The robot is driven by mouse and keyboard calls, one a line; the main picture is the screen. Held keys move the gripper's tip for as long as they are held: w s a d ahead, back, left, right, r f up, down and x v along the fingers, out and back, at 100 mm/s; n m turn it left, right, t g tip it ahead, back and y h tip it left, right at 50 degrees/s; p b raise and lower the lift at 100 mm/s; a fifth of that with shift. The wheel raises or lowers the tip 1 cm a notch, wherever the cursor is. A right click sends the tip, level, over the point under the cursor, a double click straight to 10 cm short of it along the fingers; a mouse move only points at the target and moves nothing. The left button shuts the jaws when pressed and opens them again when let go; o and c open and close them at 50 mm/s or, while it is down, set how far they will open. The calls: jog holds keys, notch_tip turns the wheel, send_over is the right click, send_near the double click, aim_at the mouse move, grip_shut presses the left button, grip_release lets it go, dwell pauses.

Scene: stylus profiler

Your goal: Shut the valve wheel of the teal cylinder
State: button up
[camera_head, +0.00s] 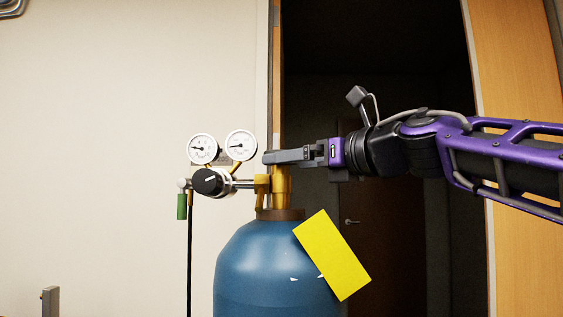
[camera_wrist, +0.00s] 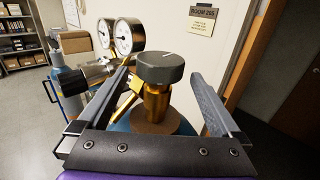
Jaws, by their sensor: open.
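The teal cylinder (camera_head: 255,265) stands upright in the head view, looking blue, with a brass valve (camera_head: 282,188) on its neck and a yellow tag (camera_head: 332,255) on its side. Its dark round valve wheel (camera_wrist: 160,68) shows in the wrist view on top of the brass stem. My gripper (camera_wrist: 161,78) is open, with one finger on each side of the wheel and a visible gap at both sides. In the head view my gripper (camera_head: 270,157) comes in level from the right at the valve top and hides the wheel.
Two gauges (camera_head: 222,148) and a black regulator knob (camera_head: 208,182) sit left of the valve, close to my left finger in the wrist view. Another blue cylinder (camera_wrist: 69,82) stands behind at the left. A doorway with a dark door (camera_head: 380,235) lies behind my arm.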

aim_at(281, 165)
jog(key=shift+x, duration=1.75)
jog(key=shift+c, duration=0.3)
jog(key=c, duration=1.2)
jog(key=shift+s+d+r+m+t+h, duration=0.1)
jog(key=shift+r+m+t+h, duration=0.1)
jog(key=shift+m+t+h, duration=0.5)
jog(key=shift+h, duration=0.1)
jog(key=o, duration=1.3)
jog(key=shift+f, duration=0.1)
jog(key=shift+c, duration=0.2)
